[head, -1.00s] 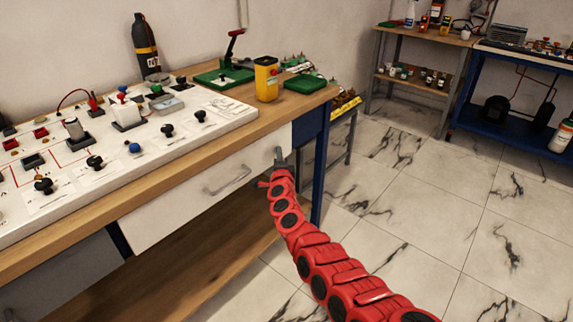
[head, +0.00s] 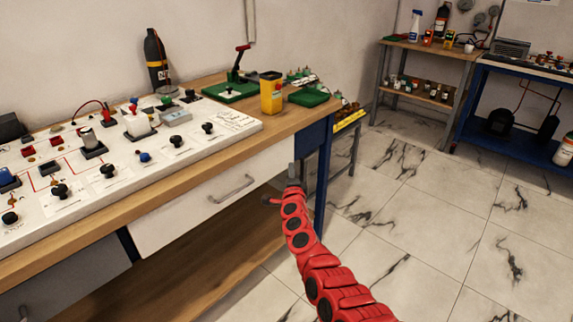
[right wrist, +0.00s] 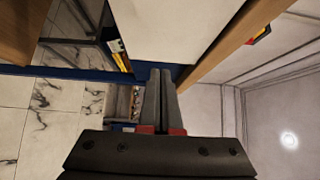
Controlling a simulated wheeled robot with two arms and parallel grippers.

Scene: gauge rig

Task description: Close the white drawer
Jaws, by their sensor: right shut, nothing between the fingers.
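The white drawer (head: 185,213) sits under the wooden bench top, with a grey bar handle (head: 232,188) on its front. Its front lies close under the bench edge; I cannot tell how far it stands out. My right gripper (head: 293,171) is shut and empty at the right end of the drawer front, well right of the handle. In the right wrist view, the closed fingers (right wrist: 161,78) point at the lower edge of the white drawer front (right wrist: 170,28). Whether they touch it is unclear. My left gripper is not in view.
The wooden bench (head: 190,165) carries a white control panel (head: 205,160), a yellow container (head: 271,95) and a black bottle (head: 156,65). A blue bench leg (head: 321,180) stands just right of the drawer. The marble-tiled floor (head: 430,230) on the right is clear.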

